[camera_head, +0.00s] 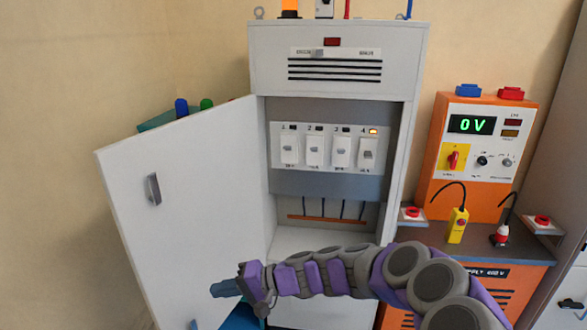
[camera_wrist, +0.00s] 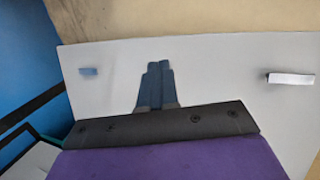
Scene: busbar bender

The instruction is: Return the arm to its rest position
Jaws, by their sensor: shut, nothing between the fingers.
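My gripper (camera_head: 226,288) is at the lower middle of the head view, at the end of my purple and grey arm, which reaches in from the lower right. Its blue fingers point left, in front of the lower part of the open white cabinet door (camera_head: 195,190). In the wrist view my gripper (camera_wrist: 158,68) has its two fingers together with nothing between them. The door's panel (camera_wrist: 220,80) fills the background behind the fingers there. I cannot tell how far the fingers are from the door.
The open cabinet (camera_head: 335,65) shows a row of switches (camera_head: 325,149); the rightmost has a lit yellow lamp. An orange supply unit (camera_head: 483,150) reading 0 V stands right, with a yellow plug (camera_head: 457,226) and red buttons below. The door's handle (camera_head: 154,189) faces outward.

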